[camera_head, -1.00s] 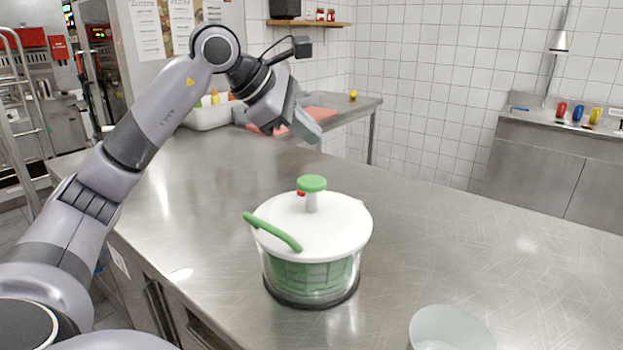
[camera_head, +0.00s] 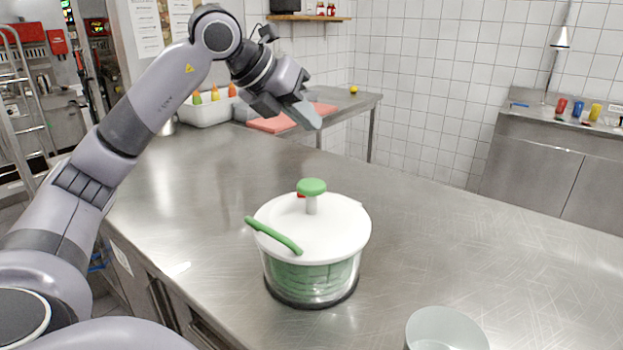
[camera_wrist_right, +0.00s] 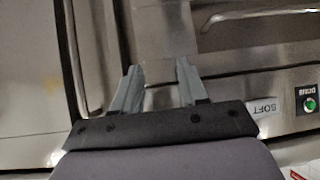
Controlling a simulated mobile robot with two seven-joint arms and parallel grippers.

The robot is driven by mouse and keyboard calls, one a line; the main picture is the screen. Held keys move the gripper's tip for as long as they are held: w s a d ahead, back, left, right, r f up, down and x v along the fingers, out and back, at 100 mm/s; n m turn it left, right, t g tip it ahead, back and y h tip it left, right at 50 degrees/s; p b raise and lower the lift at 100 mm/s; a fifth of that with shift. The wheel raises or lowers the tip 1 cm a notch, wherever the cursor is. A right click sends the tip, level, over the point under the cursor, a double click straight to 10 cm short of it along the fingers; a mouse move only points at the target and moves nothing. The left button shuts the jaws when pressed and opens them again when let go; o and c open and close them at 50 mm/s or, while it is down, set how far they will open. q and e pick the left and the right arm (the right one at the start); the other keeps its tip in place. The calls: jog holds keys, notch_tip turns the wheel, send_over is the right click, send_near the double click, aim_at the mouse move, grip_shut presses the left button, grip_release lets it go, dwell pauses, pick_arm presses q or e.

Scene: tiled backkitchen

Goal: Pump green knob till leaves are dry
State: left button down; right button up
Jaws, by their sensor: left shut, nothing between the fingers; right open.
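The salad spinner (camera_head: 312,250) stands upright on the steel counter, with a white lid and a clear bowl. Green shows through the bowl; I cannot make out single leaves. Its green knob (camera_head: 312,187) stands raised on a pale stem at the lid's middle. A green handle (camera_head: 273,235) lies along the lid's left side. My left gripper (camera_head: 312,120) is shut and empty, in the air above and behind the knob, apart from it. My right gripper (camera_wrist_right: 157,80) shows only in the right wrist view, open with nothing between its fingers.
A pale bowl (camera_head: 447,328) stands at the counter's front, right of the spinner. The steel counter (camera_head: 480,240) is clear to the right. Bottles in a white bin (camera_head: 208,110) and a red board (camera_head: 270,124) lie at the back. A steel appliance fills the right wrist view.

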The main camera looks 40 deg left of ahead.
aim_at(306, 184)
pick_arm(q)
jog(key=n, duration=0.3)
jog(key=shift+r+n, duration=0.3)
jog(key=shift+r, duration=0.05)
jog(key=shift+f, duration=0.1)
notch_tip(306, 184, down, 9)
jog(key=b, duration=0.6)
jog(key=shift+r, duration=0.2)
jog(key=shift+f, duration=0.15)
dwell(1.7)
jog(key=shift+f+b, duration=0.3)
jog(key=shift+b, duration=0.05)
